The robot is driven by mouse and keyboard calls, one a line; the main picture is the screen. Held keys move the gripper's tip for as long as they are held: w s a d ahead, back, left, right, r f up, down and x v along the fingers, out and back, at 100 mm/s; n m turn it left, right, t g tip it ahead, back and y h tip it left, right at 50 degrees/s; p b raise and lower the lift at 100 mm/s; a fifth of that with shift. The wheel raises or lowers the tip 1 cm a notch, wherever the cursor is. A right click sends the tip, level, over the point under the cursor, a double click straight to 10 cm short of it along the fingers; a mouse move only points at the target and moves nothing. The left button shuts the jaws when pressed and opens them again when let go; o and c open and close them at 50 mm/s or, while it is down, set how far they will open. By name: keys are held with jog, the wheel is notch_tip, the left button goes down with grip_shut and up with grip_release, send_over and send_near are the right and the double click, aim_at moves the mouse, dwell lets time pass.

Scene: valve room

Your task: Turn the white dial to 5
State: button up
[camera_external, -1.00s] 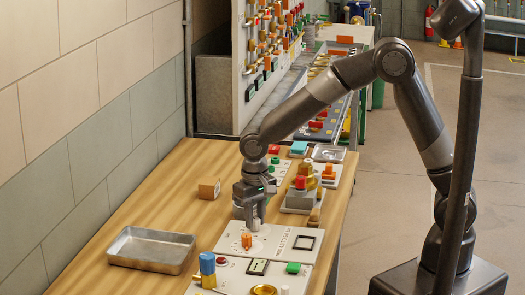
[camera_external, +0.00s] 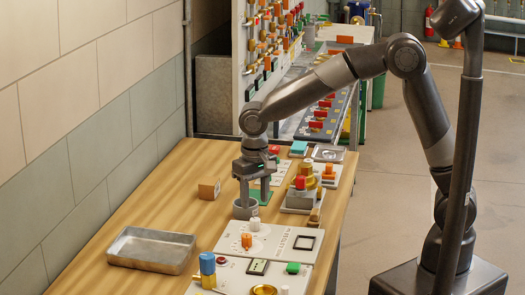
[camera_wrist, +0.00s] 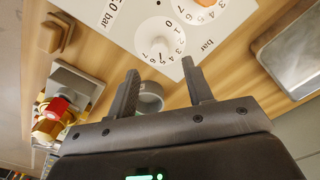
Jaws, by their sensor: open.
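The white dial (camera_external: 255,224) stands on a pale panel in front of my gripper in the external view. In the wrist view the white dial (camera_wrist: 158,40) shows beyond my fingertips, with a ring of printed numbers beside it. I cannot tell for sure which number it points to. My gripper (camera_external: 254,197) is open, its fingers pointing down. In the wrist view my gripper (camera_wrist: 160,68) has its two fingers apart with nothing held. A round grey cup-like part (camera_wrist: 150,97) shows between and below the fingers; it also shows in the external view (camera_external: 245,209).
An orange knob (camera_external: 246,241) sits on the same panel near the dial. A metal tray (camera_external: 152,250) lies at left and a small brown block (camera_external: 209,189) behind it. A blue-topped knob (camera_external: 207,264) stands in front. Fittings with a red knob (camera_external: 300,183) are at right.

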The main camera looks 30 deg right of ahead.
aim_at(256, 219)
jog(key=shift+r, duration=2.25)
jog(key=w+d+r+t, duration=0.1)
jog(key=d+r, duration=0.3)
jog(key=d, duration=0.7)
jog(key=d+r+t, duration=0.1)
jog(key=d+r, duration=0.3)
jog(key=d, duration=0.7)
jog(key=s+d+t, duration=0.1)
jog(key=s+d, duration=0.4)
jog(key=d, duration=0.4)
jog(key=s+d+m+t, duration=0.1)
jog(key=s+d+t, duration=0.1)
jog(key=s+d, duration=0.4)
jog(key=d+f, duration=0.1)
jog(key=d, duration=0.2)
jog(key=shift+s+d+t, duration=0.15)
jog(key=shift+d+t, duration=0.15)
jog(key=shift+d, duration=0.05)
